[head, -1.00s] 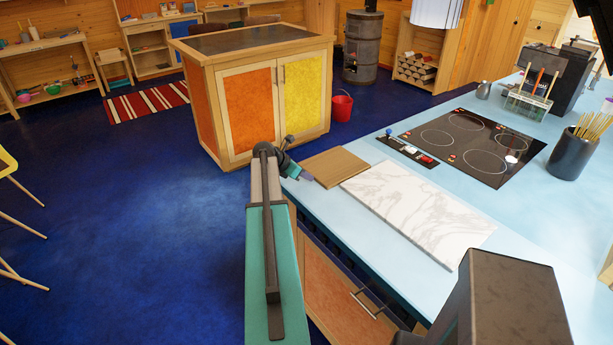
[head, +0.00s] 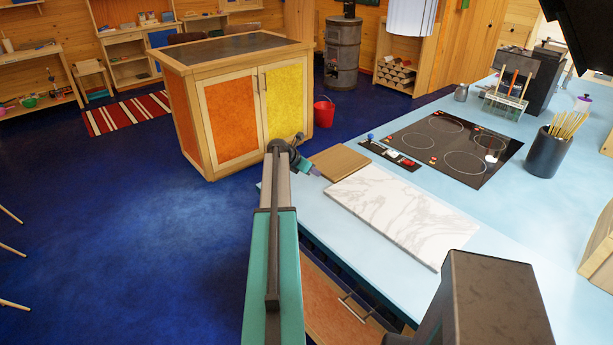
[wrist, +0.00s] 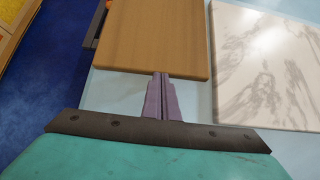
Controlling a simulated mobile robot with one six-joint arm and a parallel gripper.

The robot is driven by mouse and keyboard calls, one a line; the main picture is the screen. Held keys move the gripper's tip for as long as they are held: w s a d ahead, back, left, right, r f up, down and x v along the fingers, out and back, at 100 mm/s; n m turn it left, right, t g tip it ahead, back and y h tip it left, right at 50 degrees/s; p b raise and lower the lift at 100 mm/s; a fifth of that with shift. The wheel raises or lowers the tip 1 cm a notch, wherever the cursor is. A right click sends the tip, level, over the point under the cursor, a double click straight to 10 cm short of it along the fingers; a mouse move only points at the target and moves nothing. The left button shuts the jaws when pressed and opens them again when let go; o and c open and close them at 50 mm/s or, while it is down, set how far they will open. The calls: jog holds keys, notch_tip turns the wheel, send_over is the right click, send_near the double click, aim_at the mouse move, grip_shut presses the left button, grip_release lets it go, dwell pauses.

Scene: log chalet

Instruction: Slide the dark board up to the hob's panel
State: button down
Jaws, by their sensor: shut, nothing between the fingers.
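The brown wooden board (head: 339,161), the darker of two boards, lies flat on the pale blue counter. The hob's black control panel (head: 391,155), with small knobs, lies beyond it to the right; a narrow strip of counter seems to separate them. My gripper (head: 315,172) is shut and empty at the board's near edge. In the wrist view the closed purple fingers (wrist: 160,76) point at the middle of the near edge of the board (wrist: 153,38). They touch it or nearly so; I cannot tell which.
A white marble slab (head: 402,213) lies close along the board's right side. The black glass hob (head: 452,145) is behind the panel. A pot of sticks (head: 550,152) stands right of the hob. The counter's left edge is near the board, above the blue floor (head: 110,220).

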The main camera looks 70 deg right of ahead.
aim_at(325, 170)
jog(key=s+d, duration=0.2)
jog(key=d, duration=0.1)
jog(key=s+d, duration=0.1)
jog(key=shift+d, duration=0.4)
jog(key=shift+a, duration=0.1)
jog(key=shift+w+a, duration=0.45)
jog(key=shift+a, duration=0.25)
jog(key=shift+w+a+r, duration=0.1)
jog(key=shift+w+a, duration=0.3)
jog(key=shift+a, duration=0.2)
jog(key=shift+w+a, duration=0.4)
jog(key=shift+a, duration=0.2)
jog(key=b+v, duration=0.3)
jog(key=v, duration=0.6)
jog(key=shift+r, duration=0.3)
